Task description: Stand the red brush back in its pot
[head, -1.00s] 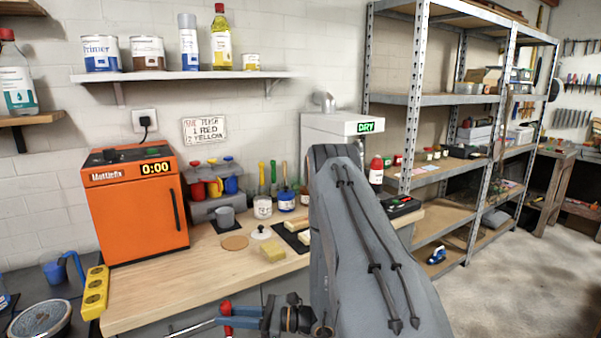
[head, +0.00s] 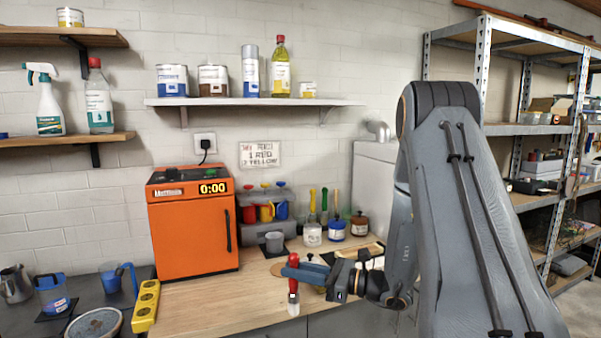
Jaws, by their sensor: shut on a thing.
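My gripper (head: 298,271) is shut on the red brush (head: 293,285). The brush hangs about upright in front of the wooden bench, red handle up and pale end down. Behind it on the bench stand a white pot (head: 312,237) with a green-handled brush, a blue-labelled pot (head: 336,231) with a yellow-handled brush, and a brown jar (head: 360,228) with a dark top. My gripper is in front of these pots and apart from them. I cannot tell which pot belongs to the red brush.
An orange oven (head: 193,236) stands left on the bench, with a yellow power strip (head: 145,305) beside it. A grey cup (head: 274,241) and a rack with coloured containers (head: 262,210) stand behind. A shelf (head: 255,101) hangs above. The front bench strip (head: 215,308) is clear.

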